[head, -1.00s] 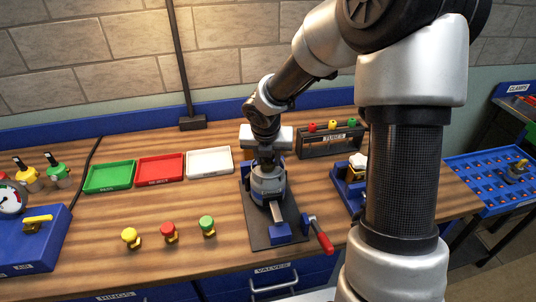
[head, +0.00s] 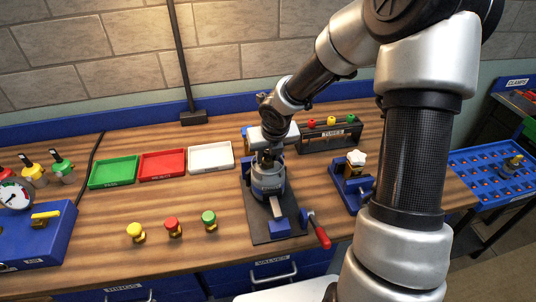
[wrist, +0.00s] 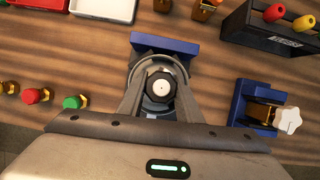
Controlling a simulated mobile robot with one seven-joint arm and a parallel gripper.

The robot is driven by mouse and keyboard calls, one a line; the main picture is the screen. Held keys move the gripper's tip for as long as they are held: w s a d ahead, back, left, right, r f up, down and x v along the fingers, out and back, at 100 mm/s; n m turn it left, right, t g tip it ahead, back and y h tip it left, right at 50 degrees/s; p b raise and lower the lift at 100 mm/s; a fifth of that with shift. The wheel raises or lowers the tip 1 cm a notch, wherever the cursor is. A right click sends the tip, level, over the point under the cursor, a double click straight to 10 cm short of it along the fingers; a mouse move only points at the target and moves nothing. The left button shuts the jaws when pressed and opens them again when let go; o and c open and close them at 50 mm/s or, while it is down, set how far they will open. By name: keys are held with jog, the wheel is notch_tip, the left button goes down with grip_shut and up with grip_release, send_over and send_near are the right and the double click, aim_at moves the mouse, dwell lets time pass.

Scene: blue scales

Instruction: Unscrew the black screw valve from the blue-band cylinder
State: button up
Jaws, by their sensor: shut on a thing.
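The grey cylinder (head: 268,182) stands upright in a vise with blue jaws (wrist: 165,44) on a dark base plate (head: 259,225). Its blue band cannot be made out. The black screw valve (wrist: 160,88), with a pale round centre, sits at the cylinder's top, between my fingers in the wrist view. My gripper (wrist: 158,100) is over the cylinder and shut on the valve, one finger on each side. It also shows in the head view (head: 267,155), where it hides the valve. I cannot tell whether the valve is still threaded in.
Green (head: 113,171), red (head: 162,165) and white (head: 210,157) trays lie at the back left. Yellow, red and green knobbed valves (head: 173,228) stand front left. A red-handled vise lever (head: 318,232) sticks out front right. A blue clamp holds a white star-knobbed part (head: 356,159) at right.

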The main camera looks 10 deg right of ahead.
jog(key=o, duration=1.2)
jog(key=shift+o, duration=0.2)
